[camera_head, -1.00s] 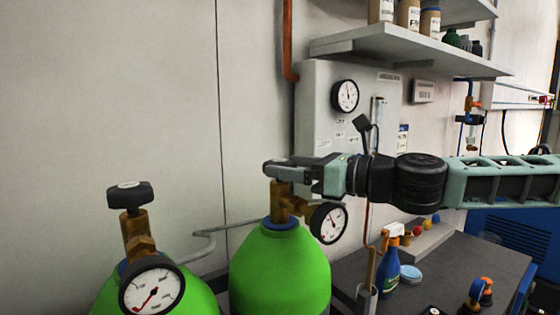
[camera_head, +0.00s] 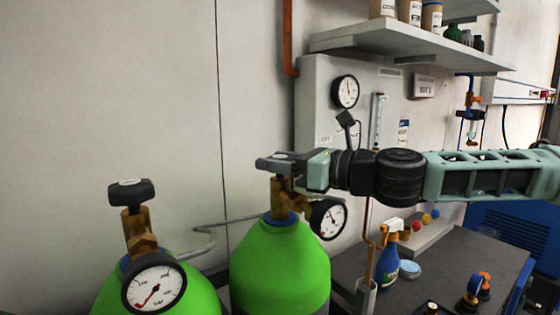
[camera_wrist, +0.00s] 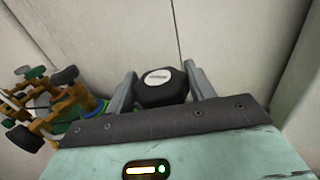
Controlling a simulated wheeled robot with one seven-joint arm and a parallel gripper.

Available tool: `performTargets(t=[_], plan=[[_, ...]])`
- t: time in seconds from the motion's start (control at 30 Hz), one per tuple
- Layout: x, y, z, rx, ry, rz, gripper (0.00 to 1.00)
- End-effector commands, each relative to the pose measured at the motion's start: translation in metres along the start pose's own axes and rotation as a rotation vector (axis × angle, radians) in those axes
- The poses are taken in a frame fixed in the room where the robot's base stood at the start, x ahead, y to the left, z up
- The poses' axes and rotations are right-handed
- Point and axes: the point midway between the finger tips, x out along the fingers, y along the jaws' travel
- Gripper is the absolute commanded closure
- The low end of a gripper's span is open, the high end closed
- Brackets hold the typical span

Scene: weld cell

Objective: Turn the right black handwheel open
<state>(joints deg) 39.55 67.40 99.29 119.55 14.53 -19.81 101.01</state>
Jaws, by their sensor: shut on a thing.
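The right black handwheel (camera_wrist: 161,88) sits between the two fingers of my gripper (camera_wrist: 160,84) in the wrist view, and its pale label shows on top. In the head view my gripper (camera_head: 277,161) is shut on this handwheel, which the fingers mostly hide. Below it is a brass valve (camera_head: 280,191) on the right green cylinder (camera_head: 280,255). A round gauge (camera_head: 327,219) hangs to the right of that valve. The left black handwheel (camera_head: 130,193) stands free on the left cylinder's brass valve, above a second gauge (camera_head: 154,283).
A grey pipe (camera_head: 212,232) runs behind the cylinders near the wall. To the right, a dark bench (camera_head: 440,262) holds a blue spray bottle (camera_head: 388,262). A shelf (camera_head: 400,48) with jars is above my arm. The wall at the left is clear.

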Motion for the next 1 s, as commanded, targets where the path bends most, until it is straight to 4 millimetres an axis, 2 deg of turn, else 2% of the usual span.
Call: performTargets(t=[0.37, 1.0], plan=[[0.0001, -0.0015, 0.0054, 0.006, 0.001, 0.182, 0.69], [0.0019, -0.0021, 0.0059, -0.001, 0.013, 0.769, 0.69]])
